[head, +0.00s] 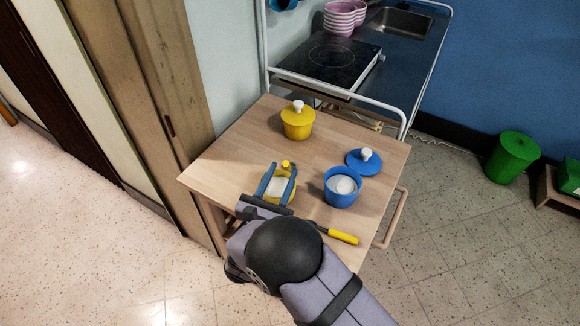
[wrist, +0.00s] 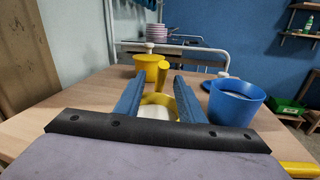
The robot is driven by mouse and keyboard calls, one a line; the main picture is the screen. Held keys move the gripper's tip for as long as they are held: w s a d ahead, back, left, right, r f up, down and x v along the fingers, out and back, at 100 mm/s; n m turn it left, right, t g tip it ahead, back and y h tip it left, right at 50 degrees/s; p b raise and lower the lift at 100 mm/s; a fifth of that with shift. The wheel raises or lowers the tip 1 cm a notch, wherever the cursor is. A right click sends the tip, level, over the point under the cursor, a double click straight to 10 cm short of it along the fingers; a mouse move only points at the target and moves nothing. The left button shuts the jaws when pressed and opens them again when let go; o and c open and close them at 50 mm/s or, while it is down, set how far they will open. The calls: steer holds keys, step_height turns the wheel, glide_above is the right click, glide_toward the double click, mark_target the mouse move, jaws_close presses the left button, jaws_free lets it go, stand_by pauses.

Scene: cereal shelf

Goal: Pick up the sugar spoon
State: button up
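The sugar spoon shows as an upright yellow handle (head: 285,163) that rises from a small yellow bowl of white contents; the handle also shows in the wrist view (wrist: 163,76). Its lower end is hidden. The yellow bowl (head: 292,199) sits on the wooden table, and its white contents show between my fingers in the wrist view (wrist: 153,112). My gripper (head: 277,168) is open, with its two blue fingers over the bowl, one on each side of the handle. Gaps show between the handle and both fingers in the wrist view (wrist: 160,77).
A blue pot (head: 341,198) with white contents stands to the right, its blue lid (head: 360,163) behind it. A yellow lidded pot (head: 297,124) stands farther back. A yellow-handled utensil (head: 343,237) lies near the front right. The table's left side (head: 225,165) is clear.

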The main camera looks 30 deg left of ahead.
mark_target(287, 170)
steer(key=shift+f+p+x, duration=0.2)
steer(key=shift+p+x, duration=0.2)
steer(key=shift+x, duration=0.7)
steer(key=shift+f+p+x, duration=0.15)
steer(key=shift+p+x, duration=0.2)
steer(key=shift+x, duration=0.75)
steer(key=shift+d, duration=0.1)
steer(key=shift+c, duration=0.6)
jaws_close()
steer(key=shift+r, duration=0.1)
